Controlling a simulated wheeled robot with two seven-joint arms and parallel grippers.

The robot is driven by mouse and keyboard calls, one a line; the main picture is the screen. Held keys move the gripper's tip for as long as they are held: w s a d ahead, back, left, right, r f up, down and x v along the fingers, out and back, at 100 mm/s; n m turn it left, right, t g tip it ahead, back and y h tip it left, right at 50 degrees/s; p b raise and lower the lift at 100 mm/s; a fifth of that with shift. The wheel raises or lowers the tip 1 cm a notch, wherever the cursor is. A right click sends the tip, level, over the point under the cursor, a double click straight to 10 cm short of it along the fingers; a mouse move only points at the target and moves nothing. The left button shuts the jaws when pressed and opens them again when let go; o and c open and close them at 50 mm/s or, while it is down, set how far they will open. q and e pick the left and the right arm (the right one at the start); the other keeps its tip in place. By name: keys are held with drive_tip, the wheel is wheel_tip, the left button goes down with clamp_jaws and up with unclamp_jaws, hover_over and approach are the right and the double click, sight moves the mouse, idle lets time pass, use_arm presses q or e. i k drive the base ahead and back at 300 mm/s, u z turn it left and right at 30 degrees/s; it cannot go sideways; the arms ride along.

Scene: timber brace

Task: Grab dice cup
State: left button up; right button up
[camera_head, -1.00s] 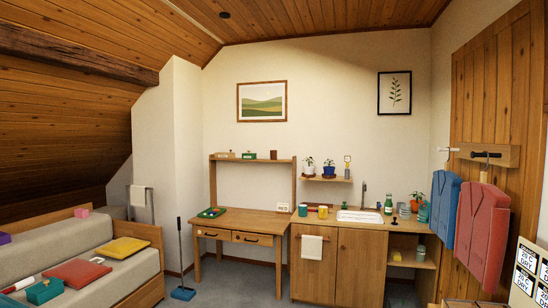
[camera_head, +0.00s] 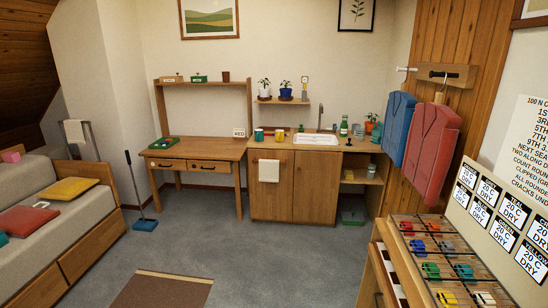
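A small brown cup (camera_head: 226,76) stands upright on the top shelf of the desk hutch, at its right end. It looks like the dice cup, but it is too small to be certain. A green box (camera_head: 200,78) and a brown box (camera_head: 172,79) stand to its left on the same shelf (camera_head: 212,83). Neither of my grippers shows in the head view.
The wooden desk (camera_head: 190,152) stands below the shelf, with a green tray (camera_head: 163,143) on it. A sink cabinet (camera_head: 300,185) adjoins it. A blue-headed broom (camera_head: 145,224) leans at left. The grey floor (camera_head: 235,245) ahead is mostly clear, with a brown rug (camera_head: 160,292).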

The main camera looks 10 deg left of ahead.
sight(225, 74)
drive_tip(key=u, duration=0.95)
drive_tip(key=i, duration=1.85)
drive_tip(key=u, duration=0.7)
drive_tip(key=i, duration=2.3)
drive_tip(key=z, duration=1)
drive_tip(key=i, duration=1.1)
drive_tip(key=z, duration=1.05)
